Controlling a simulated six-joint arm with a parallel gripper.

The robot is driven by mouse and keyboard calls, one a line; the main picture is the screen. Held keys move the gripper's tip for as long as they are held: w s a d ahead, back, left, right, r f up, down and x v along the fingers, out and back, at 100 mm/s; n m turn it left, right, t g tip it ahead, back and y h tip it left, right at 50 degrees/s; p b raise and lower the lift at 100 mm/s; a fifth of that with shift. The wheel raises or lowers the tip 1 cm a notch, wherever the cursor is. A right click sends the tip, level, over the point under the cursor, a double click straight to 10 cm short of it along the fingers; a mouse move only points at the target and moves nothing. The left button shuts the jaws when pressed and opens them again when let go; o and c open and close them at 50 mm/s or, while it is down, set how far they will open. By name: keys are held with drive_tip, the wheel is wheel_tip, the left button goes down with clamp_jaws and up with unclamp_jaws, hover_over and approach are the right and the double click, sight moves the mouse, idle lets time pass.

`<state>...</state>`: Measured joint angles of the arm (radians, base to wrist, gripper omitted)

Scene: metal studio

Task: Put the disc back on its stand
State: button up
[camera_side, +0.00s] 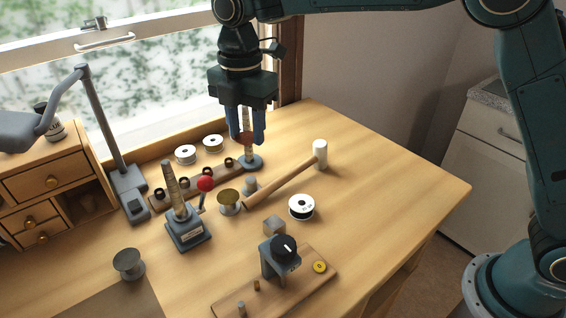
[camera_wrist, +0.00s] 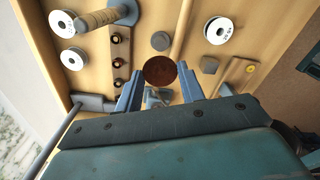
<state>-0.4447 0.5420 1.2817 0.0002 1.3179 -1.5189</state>
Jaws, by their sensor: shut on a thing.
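My gripper (camera_side: 247,140) is shut on a reddish-brown disc (camera_wrist: 160,70) and holds it in the air above the bench. In the side view only a small part of the disc (camera_side: 246,136) shows between the fingers. An upright rod on a round blue-grey base (camera_side: 250,162) stands behind the gripper in the side view; the rod (camera_wrist: 98,19) is at upper left in the wrist view, apart from the disc. A tapered post on a grey block (camera_side: 188,231) stands nearer. I cannot tell which is the stand.
A mallet (camera_side: 285,180) lies right of the gripper. A grey bracket with a dial (camera_side: 278,262) is in front. The bench's right side (camera_side: 400,185) is clear.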

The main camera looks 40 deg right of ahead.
sight(250, 179)
drive_tip(key=shift+f, duration=4.85)
drive_tip(key=shift+f, duration=0.1)
drive_tip(key=o, duration=0.9)
drive_tip(key=shift+o, duration=0.2)
wheel_tip(250, 179, up, 12)
drive_tip(key=shift+r, duration=0.1)
drive_tip(key=shift+d+r, duration=0.1)
